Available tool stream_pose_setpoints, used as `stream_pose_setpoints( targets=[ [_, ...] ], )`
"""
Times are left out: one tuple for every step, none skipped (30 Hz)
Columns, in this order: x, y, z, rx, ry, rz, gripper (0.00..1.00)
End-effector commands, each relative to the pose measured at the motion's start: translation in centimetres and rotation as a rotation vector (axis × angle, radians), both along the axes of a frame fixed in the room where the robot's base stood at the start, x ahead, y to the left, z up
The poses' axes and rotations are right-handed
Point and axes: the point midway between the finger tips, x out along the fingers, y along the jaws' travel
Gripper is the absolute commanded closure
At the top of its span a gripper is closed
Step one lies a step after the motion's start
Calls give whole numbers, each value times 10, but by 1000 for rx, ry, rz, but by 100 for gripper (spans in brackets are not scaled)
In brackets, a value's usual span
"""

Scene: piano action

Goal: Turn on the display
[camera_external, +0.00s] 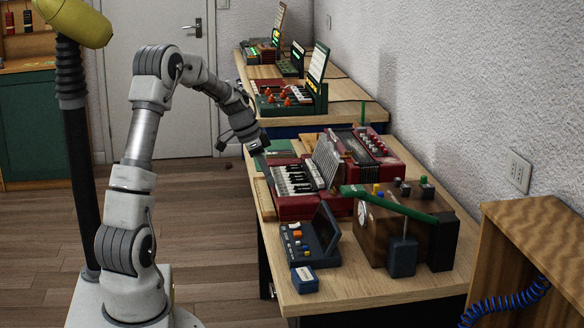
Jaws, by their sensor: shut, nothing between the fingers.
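A dark blue-grey device (308,252) with orange and white buttons and a raised, tilted dark screen (325,228) stands near the front of the near table. Its screen face is seen at an angle, and I cannot tell whether it is lit. My gripper (269,178) is shut and empty, pointing down at the left end of a red keyboard instrument (293,207) behind the device. I cannot tell whether the fingertips touch it. The gripper is well apart from the blue-grey device. A green device (285,104) with an upright panel (318,62) stands on the far table.
A small blue box (304,280) lies in front of the device. A brown box (375,236) with a dial, knobs and a green bar stands to its right. A red accordion-like instrument (365,150) lies behind. A wooden cabinet (540,235) is at the right. The front right tabletop (375,290) is clear.

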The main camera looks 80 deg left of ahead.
Motion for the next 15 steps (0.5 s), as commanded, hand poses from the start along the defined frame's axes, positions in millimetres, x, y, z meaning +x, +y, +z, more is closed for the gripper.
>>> stream_pose_setpoints(
  targets=[
    [-1,0,1,0,0,0,100],
    [-1,0,1,0,0,0,100],
    [0,0,1,0,0,0,100],
    [0,0,1,0,0,0,100],
    [0,0,1,0,0,0,100],
    [0,0,1,0,0,0,100],
    [0,0,1,0,0,0,100],
    [0,0,1,0,0,0,100],
    [0,0,1,0,-2,0,100],
    [1,0,1,0,-5,0,100],
    [3,0,2,0,-10,0,100],
    [5,-1,3,0,-19,-1,100],
    [7,-1,4,0,-27,-1,100],
    [9,-1,4,0,-33,-1,100],
    [11,-1,5,1,-41,0,100]
  ],
)
